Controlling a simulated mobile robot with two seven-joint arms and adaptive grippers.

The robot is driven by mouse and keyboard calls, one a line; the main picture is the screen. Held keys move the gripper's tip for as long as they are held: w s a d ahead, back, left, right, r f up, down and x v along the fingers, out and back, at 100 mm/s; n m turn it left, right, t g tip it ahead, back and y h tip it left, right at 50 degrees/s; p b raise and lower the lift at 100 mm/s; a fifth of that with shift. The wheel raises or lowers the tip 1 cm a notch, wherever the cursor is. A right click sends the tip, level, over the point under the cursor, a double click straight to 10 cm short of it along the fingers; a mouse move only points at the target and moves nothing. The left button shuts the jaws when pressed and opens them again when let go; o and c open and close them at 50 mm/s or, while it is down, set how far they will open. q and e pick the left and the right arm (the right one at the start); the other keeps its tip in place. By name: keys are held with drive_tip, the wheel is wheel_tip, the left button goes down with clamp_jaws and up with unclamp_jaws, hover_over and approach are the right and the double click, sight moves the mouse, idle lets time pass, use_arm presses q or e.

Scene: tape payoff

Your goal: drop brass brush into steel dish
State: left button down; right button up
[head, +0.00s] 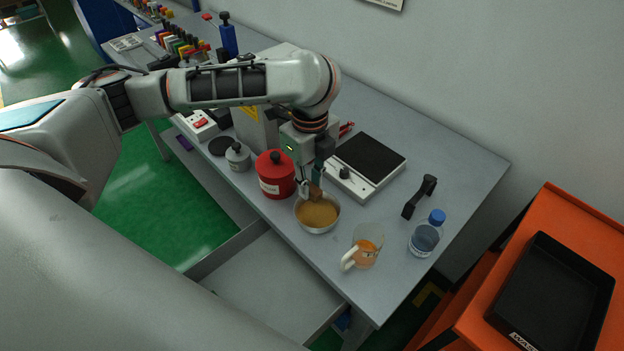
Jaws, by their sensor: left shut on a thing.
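The steel dish (301,217) stands near the front edge of the grey workbench, a round bowl with a tan inside. My left gripper (312,185) points down over the back rim of the dish. It is shut on the brass brush (316,195), of which a small brown part shows between and below the fingers. The brush is over the dish's far side; I cannot tell if it touches the dish. The rest of the brush is hidden by the fingers. My right gripper is not in view.
A red canister (272,183) stands close left of the dish. A mug (364,250) and a bottle (426,235) stand to the right. A black-topped scale (368,165) and a black handle (420,197) lie behind. An open drawer (262,280) juts out in front.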

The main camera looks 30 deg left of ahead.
use_arm(q)
hover_over(311, 213)
drive_tip(key=shift+f, duration=2.4)
drive_tip(key=c, duration=1.8)
unclamp_jaws()
wheel_tip(311, 213, up, 12)
drive_tip(key=shift+f, duration=0.2)
drive_tip(key=shift+r, duration=0.25)
drive_tip(key=shift+s, duration=0.1)
